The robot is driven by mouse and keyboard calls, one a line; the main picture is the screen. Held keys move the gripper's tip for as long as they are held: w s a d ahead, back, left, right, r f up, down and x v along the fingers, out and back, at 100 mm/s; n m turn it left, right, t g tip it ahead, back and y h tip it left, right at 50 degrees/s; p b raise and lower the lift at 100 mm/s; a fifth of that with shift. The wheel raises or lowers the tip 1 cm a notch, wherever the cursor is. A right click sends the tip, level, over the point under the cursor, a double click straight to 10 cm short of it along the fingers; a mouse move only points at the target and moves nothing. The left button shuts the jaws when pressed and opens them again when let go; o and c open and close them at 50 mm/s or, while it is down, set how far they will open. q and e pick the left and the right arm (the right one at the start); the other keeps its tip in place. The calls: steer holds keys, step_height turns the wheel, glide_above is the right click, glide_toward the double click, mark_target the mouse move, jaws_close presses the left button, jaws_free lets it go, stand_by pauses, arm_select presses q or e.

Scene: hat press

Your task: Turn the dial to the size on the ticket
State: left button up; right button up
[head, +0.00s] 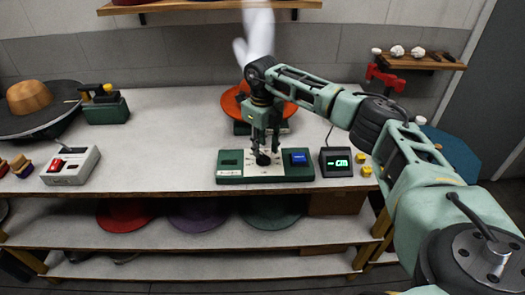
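A dial with a small black knob (263,159) sits on a white scale plate in the middle of a green box (225,179) on the worktop. My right gripper (264,149) points straight down over the dial, its two fingers at the knob. I cannot tell whether they touch or grip it. The fingers partly cover the scale, and its marks are too small to read. I cannot make out a ticket or its size. A dark display (336,162) right of the box shows green dashes and "cm". My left gripper is not in view.
The green box carries a blue button (299,158). A grey box with a red switch (70,165) stands left. An orange hat form (233,104) is behind my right gripper. Small yellow blocks (366,171) lie right of the display. The worktop between the boxes is clear.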

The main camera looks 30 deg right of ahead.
mark_target(262, 155)
step_height(262, 155, up, 9)
steer(key=shift+r, duration=0.15)
stand_by(0.5)
